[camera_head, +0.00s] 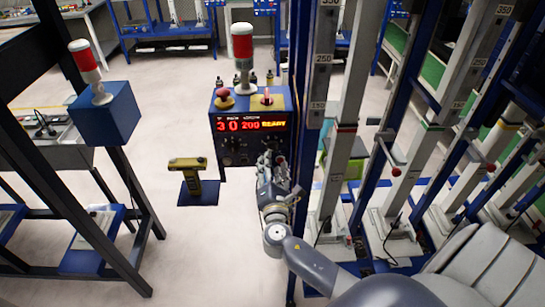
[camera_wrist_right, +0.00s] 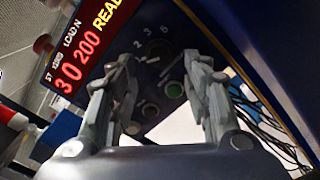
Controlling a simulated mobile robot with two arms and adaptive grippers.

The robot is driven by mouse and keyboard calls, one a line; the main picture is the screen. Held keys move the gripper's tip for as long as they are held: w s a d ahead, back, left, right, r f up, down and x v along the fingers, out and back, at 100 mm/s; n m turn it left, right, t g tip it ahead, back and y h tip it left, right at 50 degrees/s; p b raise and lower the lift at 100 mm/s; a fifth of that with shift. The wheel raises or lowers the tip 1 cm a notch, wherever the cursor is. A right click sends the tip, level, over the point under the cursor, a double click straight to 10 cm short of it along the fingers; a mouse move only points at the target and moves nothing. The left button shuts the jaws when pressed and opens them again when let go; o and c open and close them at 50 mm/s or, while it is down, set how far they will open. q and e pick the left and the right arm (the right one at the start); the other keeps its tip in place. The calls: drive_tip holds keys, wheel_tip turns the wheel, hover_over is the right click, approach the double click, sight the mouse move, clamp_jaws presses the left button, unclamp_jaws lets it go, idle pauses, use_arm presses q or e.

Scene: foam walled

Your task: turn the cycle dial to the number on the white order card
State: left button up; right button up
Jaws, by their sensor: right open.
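A blue control box (camera_head: 215,140) has a red lit display (camera_head: 252,125) reading 3, 0, 200 and READY. In the right wrist view, a dark round dial (camera_wrist_right: 160,51) with white numbers around it sits on the box's front panel. Its pointer setting is too small to read. My right gripper (camera_wrist_right: 158,68) is open, with its fingers apart on either side of the panel controls and nothing between them. In the head view, my right gripper (camera_head: 271,163) is in front of the panel's lower right and hides part of it. I cannot make out a white order card. My left gripper is out of view.
A green button (camera_wrist_right: 174,90) and dark knobs (camera_wrist_right: 150,108) are below the dial.

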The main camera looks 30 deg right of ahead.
drive_tip(key=v, duration=0.6)
drive_tip(key=shift+s+a, duration=0.2)
drive_tip(key=shift+s, duration=0.1)
